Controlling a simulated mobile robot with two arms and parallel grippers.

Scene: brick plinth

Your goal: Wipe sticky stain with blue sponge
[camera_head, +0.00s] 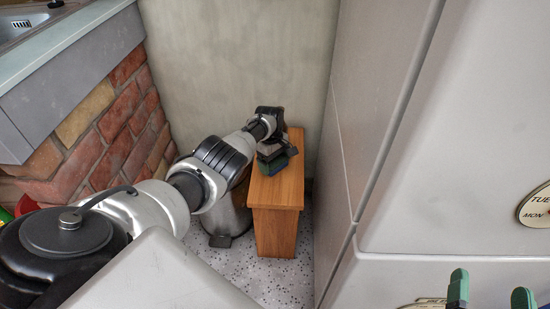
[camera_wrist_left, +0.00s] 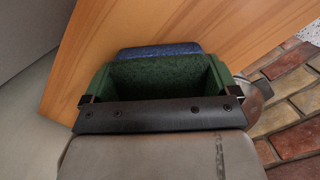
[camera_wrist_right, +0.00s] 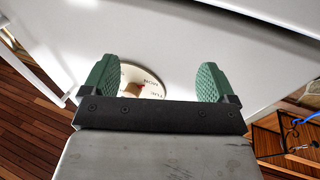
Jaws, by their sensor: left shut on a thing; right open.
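My left gripper (camera_head: 276,162) is over the small wooden table (camera_head: 283,190), low at its top. The left wrist view shows its green fingers (camera_wrist_left: 158,75) shut on the blue sponge (camera_wrist_left: 160,49). The sponge's blue edge shows beyond a dark green face between the fingers. The wooden top is right behind the sponge; I cannot tell whether they touch. No sticky stain shows; the arm and gripper hide part of the tabletop. My right gripper (camera_head: 490,292) is open and empty at the lower right, in front of a white surface; it also shows in the right wrist view (camera_wrist_right: 157,80).
A large white cabinet or fridge (camera_head: 450,150) with round day labels (camera_head: 537,207) fills the right. A metal bin (camera_head: 228,212) stands left of the table. A brick plinth (camera_head: 110,130) carries a counter with a sink (camera_head: 25,22) at left. Speckled floor (camera_head: 275,275) lies in front.

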